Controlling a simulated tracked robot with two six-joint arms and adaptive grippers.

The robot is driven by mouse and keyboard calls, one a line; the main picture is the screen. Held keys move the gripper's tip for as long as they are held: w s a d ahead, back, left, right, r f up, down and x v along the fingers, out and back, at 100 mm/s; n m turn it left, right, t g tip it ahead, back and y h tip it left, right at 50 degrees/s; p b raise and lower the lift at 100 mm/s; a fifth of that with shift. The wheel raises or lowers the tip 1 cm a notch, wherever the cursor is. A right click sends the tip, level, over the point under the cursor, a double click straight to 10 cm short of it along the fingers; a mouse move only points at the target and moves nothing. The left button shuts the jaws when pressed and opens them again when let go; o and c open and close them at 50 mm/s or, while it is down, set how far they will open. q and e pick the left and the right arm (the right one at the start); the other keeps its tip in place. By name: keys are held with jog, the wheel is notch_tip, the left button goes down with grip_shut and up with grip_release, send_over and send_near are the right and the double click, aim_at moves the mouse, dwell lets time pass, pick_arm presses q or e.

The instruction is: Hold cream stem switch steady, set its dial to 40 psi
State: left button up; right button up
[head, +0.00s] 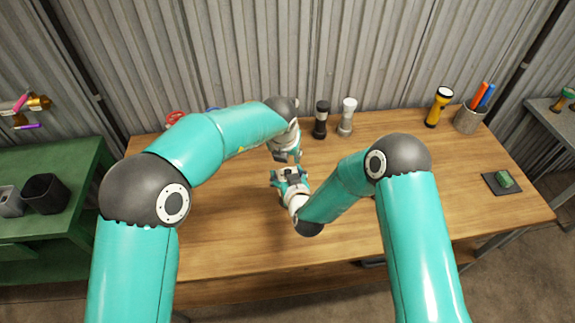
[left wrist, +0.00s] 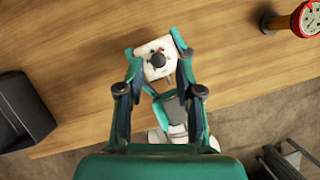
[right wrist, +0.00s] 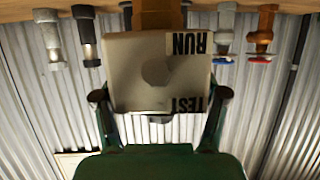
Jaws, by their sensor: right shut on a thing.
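The cream switch is a boxy cream body, held off the table between my two grippers. In the right wrist view its broad face (right wrist: 140,80) fills the middle, with RUN and TEST labels upside down. My right gripper (head: 278,178) is shut on it, with one finger at each side.
A black fitting (head: 321,120) and a white one (head: 347,116) stand at the table's back. A yellow torch (head: 438,107) and a grey pot of pens (head: 468,120) stand back right. A dark tray with a green pad (head: 501,182) lies right. The wooden table's right half is mostly clear.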

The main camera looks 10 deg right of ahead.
pick_arm(q)
jog(key=shift+r, duration=1.7)
jog(key=n+y, duration=0.2)
jog(key=n, duration=0.3)
send_near(288, 172)
jog(key=x, duration=0.8)
jog(key=shift+w+f, duration=0.1)
jog(key=shift+f, duration=0.3)
jog(key=shift+c, duration=0.2)
grip_shut()
